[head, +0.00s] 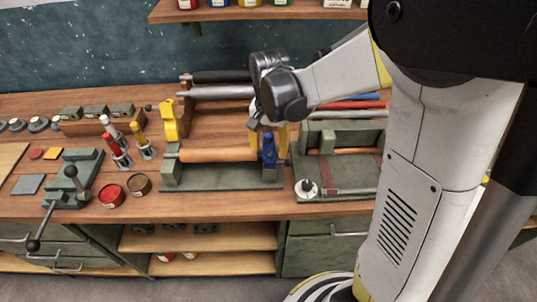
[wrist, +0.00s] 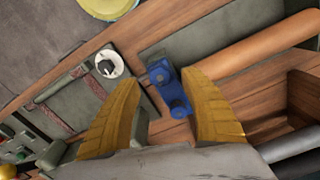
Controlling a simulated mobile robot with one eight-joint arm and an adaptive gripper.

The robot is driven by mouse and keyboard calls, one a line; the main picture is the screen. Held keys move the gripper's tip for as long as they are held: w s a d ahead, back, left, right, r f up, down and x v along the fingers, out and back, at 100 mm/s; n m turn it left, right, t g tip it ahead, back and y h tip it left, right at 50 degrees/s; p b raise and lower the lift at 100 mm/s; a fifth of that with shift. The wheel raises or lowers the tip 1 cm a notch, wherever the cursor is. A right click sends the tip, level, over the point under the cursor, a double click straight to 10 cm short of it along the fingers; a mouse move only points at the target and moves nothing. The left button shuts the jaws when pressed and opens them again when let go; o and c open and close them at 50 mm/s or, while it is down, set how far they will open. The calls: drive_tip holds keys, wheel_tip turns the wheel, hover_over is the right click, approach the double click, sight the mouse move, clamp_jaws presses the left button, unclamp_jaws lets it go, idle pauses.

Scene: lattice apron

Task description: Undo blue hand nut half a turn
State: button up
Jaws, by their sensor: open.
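The blue hand nut (head: 268,153) is at the right end of the orange-brown roller on the green bench fixture (head: 222,180). In the wrist view the blue hand nut (wrist: 170,88) shows as a lobed piece between the two yellow fingers. My gripper (wrist: 160,78) is open, with one finger to each side of the nut. Gaps show between the fingers and the nut, and I cannot tell the depth. In the head view my gripper (head: 270,128) is just above the nut, partly hidden by my wrist.
A yellow clamp piece (head: 170,120) stands at the fixture's left end. A green-framed unit with a white knob (head: 307,188) is close on the right. Red and yellow hand tools (head: 118,150) and two round tins stand to the left. The bench front edge is bare.

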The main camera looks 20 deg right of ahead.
sight(269, 158)
drive_tip(key=shift+f, duration=1.45)
clamp_jaws()
drive_tip(key=shift+n+b, duration=0.6)
drive_tip(key=shift+n, duration=2.4)
